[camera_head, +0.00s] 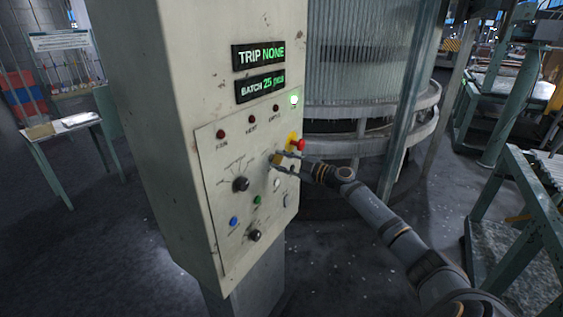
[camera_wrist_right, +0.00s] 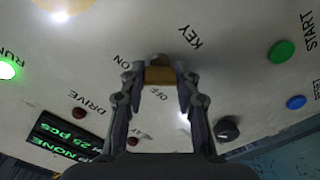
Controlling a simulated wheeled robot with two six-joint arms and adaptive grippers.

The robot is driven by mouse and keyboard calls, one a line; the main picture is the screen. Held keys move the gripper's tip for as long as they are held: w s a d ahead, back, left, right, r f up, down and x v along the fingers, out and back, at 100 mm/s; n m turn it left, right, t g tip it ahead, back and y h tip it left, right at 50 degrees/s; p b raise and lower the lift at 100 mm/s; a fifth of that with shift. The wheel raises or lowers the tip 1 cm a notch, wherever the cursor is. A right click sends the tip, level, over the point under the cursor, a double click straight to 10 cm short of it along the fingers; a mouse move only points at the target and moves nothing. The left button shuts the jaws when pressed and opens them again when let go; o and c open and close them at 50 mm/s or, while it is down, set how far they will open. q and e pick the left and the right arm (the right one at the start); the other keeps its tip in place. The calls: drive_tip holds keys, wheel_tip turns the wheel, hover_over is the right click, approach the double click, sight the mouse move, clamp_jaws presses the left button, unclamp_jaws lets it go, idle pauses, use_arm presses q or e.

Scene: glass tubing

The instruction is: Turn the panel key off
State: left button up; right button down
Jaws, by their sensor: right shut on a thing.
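The panel key is a small brass-coloured piece (camera_wrist_right: 160,75) on the pale control panel (camera_head: 225,250), beside the labels KEY, ON and OFF in the wrist view. In the head view my right arm reaches in from the lower right, and my right gripper (camera_head: 277,162) is at the key on the upper right part of the panel. In the wrist view the fingers of my right gripper (camera_wrist_right: 160,78) are on either side of the key, shut on it. The fingers partly hide the key in the head view. My left gripper is not in view.
A red mushroom button (camera_head: 297,144) on a yellow base sits just right of my gripper. Black knobs (camera_head: 241,184), a green button (camera_head: 257,200) and a blue button (camera_head: 233,221) are close by. A green lamp (camera_head: 294,99) is lit. Displays read TRIP NONE (camera_head: 258,55) and BATCH 25 pcs (camera_head: 260,86).

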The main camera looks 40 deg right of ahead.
drive_tip(key=n+b, duration=0.2)
drive_tip(key=n, duration=0.2)
drive_tip(key=shift+f+n, duration=0.15)
drive_tip(key=shift+n, duration=0.25)
drive_tip(key=n+b, duration=0.2)
drive_tip(key=n, duration=0.1)
drive_tip(key=shift+n, duration=0.3)
drive_tip(key=n+b, duration=0.5)
drive_tip(key=n, duration=0.1)
drive_tip(key=shift+f, duration=0.15)
drive_tip(key=shift+n+b, duration=1.15)
drive_tip(key=shift+n, duration=0.55)
drive_tip(key=shift+r, duration=0.2)
drive_tip(key=c, duration=1)
unclamp_jaws()
drive_tip(key=shift+o, duration=0.2)
